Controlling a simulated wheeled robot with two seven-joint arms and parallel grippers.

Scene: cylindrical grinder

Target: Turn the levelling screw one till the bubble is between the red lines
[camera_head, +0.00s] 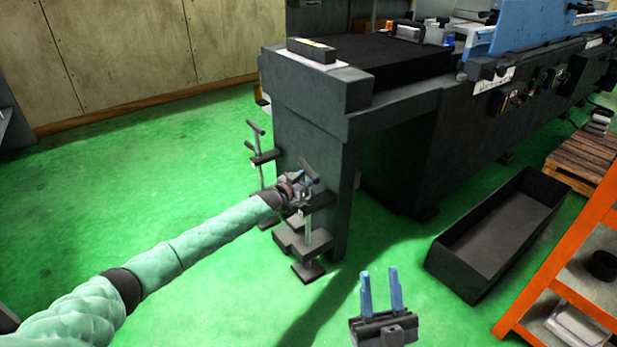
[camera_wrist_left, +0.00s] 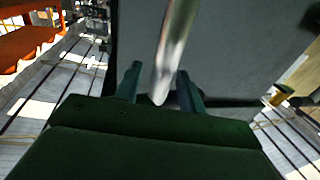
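The machine's near corner (camera_head: 308,125) carries levelling screws with T-shaped handles. One levelling screw (camera_head: 258,150) stands at the left side of the corner. The other levelling screw (camera_head: 307,240) stands at the front, partly hidden by my left gripper (camera_head: 301,184). In the left wrist view, a shiny metal rod (camera_wrist_left: 174,45) lies between my left gripper's fingers (camera_wrist_left: 160,88), with a visible gap on its left. My right gripper (camera_head: 381,292) is open and empty above the floor. A small level (camera_head: 312,49) lies on the machine's top; its bubble is too small to make out.
A black open bin (camera_head: 490,235) sits on the green floor at the right. An orange shelf (camera_head: 560,260) stands at the right edge, with a wooden pallet (camera_head: 585,155) behind it. The floor left of the machine is clear.

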